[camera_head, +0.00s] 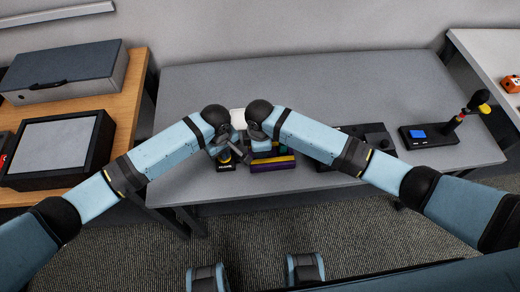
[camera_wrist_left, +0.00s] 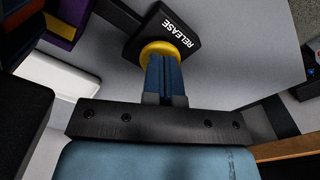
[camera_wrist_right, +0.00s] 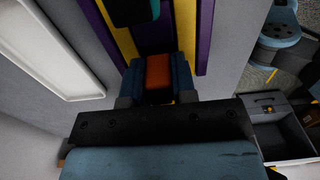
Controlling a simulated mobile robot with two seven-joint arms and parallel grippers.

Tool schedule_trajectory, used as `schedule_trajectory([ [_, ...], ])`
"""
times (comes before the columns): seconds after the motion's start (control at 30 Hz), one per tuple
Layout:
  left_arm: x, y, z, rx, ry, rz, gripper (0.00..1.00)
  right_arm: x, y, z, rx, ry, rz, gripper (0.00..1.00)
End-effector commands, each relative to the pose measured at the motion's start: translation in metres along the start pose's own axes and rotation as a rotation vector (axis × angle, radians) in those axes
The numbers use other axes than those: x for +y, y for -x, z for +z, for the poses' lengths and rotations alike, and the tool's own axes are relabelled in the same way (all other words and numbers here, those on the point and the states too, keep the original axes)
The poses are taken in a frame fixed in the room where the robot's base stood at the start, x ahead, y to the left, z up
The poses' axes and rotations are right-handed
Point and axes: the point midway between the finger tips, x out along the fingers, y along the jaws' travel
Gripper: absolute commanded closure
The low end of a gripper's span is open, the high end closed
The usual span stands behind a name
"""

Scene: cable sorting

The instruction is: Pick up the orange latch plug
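The orange latch plug (camera_wrist_right: 159,78) shows in the right wrist view, between the two blue fingers of my right gripper (camera_wrist_right: 159,85). Both fingers touch its sides. In the head view my right wrist hides the plug and its gripper. My left gripper (camera_wrist_left: 166,78) has its fingers together, with nothing visible between them. Its tips are at the yellow round button (camera_wrist_left: 165,50) of a black block marked RELEASE (camera_wrist_left: 170,28). I cannot tell whether they press it. In the head view my left gripper (camera_head: 236,148) is just above this block.
A purple, yellow and dark striped holder (camera_head: 270,163) stands beside the release block. A white tray (camera_wrist_right: 62,50) lies behind. Dark devices (camera_head: 372,138) and a stand with a blue screen (camera_head: 418,134) are to the right. The table's left part is clear.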

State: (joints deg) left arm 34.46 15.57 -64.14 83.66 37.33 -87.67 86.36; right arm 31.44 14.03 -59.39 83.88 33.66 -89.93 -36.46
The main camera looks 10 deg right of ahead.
Motion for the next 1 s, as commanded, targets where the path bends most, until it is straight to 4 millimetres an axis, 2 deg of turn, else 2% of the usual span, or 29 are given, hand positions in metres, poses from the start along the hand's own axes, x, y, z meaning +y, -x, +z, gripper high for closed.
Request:
schedule_trajectory([
  [0.27, -0.001, -0.001, 0.0, 0.0, 0.001, -0.002, 1.0, 0.0, 0.004, 0.0, 0.0, 0.0, 0.001, 0.98],
  [0.37, -0.001, -0.001, 0.0, 0.0, 0.001, -0.002, 1.0, 0.001, 0.017, 0.0, 0.001, 0.0, 0.003, 0.98],
  [0.7, -0.001, -0.001, 0.0, 0.0, 0.001, -0.002, 1.0, 0.001, 0.083, 0.0, 0.001, 0.001, 0.002, 0.98],
  [0.83, -0.001, -0.001, 0.0, 0.0, 0.001, -0.002, 1.0, 0.0, 0.096, 0.0, 0.0, 0.0, 0.001, 0.98],
  [1.0, -0.001, -0.001, 0.0, 0.0, 0.001, -0.002, 1.0, 0.0, 0.101, 0.0, 0.0, 0.0, 0.001, 0.98],
])
